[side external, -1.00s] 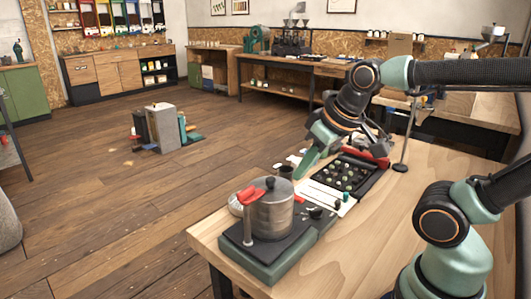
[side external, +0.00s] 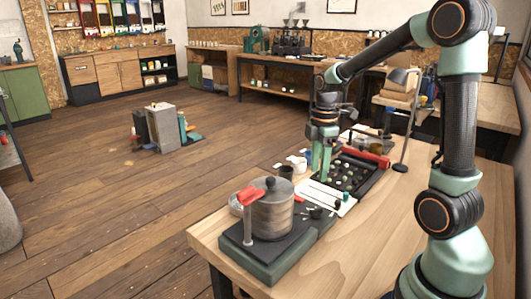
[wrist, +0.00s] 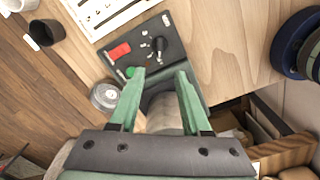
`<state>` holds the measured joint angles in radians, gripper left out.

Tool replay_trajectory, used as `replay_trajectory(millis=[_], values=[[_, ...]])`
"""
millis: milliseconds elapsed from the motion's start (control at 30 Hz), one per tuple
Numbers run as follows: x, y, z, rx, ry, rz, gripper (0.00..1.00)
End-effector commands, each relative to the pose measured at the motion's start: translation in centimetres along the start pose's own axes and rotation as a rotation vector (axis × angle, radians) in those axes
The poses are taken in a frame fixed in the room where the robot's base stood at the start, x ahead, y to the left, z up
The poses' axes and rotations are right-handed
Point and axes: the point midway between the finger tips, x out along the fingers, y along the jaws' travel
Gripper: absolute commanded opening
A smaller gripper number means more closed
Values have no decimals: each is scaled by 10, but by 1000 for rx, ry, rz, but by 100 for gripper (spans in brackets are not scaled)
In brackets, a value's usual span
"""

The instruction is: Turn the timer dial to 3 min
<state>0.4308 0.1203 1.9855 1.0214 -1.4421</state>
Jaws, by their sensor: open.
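The timer dial is most likely the small black knob (wrist: 160,44) on a dark control panel (wrist: 177,50) in the wrist view. A red rectangle (wrist: 119,51) and a green button (wrist: 130,72) share that panel. Its pointer setting is too small to read. In the side view, the dark knob (side external: 315,212) sits beside the roaster drum (side external: 272,208). My gripper (side external: 320,174) points down above the bench, behind the knob in that view. In the wrist view, its green fingers (wrist: 160,74) are apart and empty, with the knob beyond their tips.
The dark bean tray (side external: 376,178), a white slotted board (side external: 345,208) and a dark cup (side external: 286,172) stand near my gripper. A lamp (side external: 401,167) rises at the right. The bench's right front is clear. A round metal tin (wrist: 105,96) lies near the panel.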

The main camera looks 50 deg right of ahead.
Motion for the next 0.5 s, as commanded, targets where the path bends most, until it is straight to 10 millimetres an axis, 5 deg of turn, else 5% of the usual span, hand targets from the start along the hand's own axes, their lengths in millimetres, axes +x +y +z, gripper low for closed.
replay_trajectory(millis=[267,500], values=[[21,2,5,-38,-2,-19,48],[66,0,5,-37,-2,-21,48]])
